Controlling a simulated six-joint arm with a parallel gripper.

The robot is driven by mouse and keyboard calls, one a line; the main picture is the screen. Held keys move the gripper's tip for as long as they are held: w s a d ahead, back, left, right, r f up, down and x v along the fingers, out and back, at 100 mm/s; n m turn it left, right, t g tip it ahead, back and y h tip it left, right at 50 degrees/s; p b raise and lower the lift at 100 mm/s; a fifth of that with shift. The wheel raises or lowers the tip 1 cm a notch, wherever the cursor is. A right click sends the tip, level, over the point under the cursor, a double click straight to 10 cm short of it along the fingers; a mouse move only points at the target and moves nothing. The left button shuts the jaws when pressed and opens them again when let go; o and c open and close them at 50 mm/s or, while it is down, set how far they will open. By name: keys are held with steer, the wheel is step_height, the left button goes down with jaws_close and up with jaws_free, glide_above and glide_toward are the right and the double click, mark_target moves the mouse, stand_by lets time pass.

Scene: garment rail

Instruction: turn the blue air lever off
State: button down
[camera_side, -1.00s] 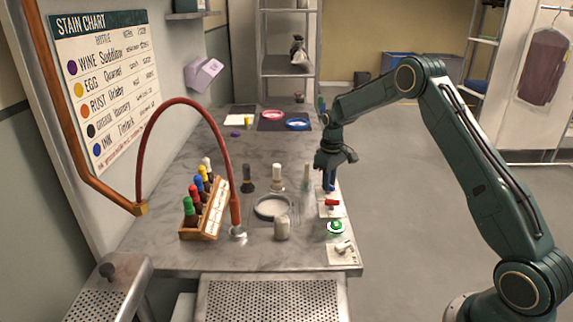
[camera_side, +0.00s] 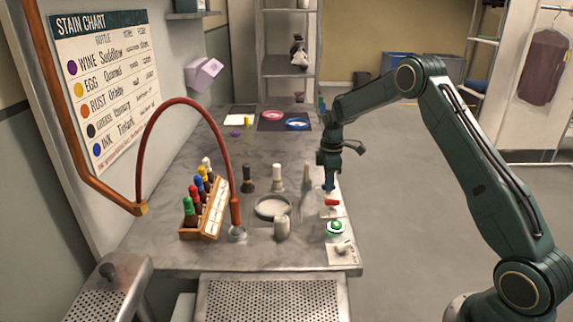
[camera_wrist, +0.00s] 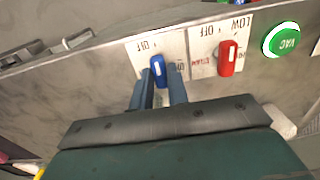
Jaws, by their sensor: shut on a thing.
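The blue air lever (camera_wrist: 158,66) sits on a pale labelled plate (camera_wrist: 139,58) near the counter's edge. Its handle stands nearly upright in the wrist view, with an OFF label to its upper left and partly covered lettering to its right. My gripper (camera_wrist: 164,84) has its two blue fingers on either side of the lever's lower part and is shut on it. In the side view my gripper (camera_side: 329,182) points down at the counter's right edge and mostly hides the lever.
A red lever (camera_wrist: 228,58) with its own OFF and LOW labels is close to the right of the blue one. Beyond it is a green VAC button (camera_wrist: 282,40).

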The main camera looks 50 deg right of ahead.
steer(key=shift+r, duration=0.1)
stand_by(0.3)
steer(key=c, duration=1.4)
jaws_free()
steer(key=shift+o, duration=0.2)
steer(key=shift+r, duration=0.1)
step_height(320, 180, up, 14)
steer(key=shift+f, duration=0.2)
steer(key=shift+a+r, duration=0.1)
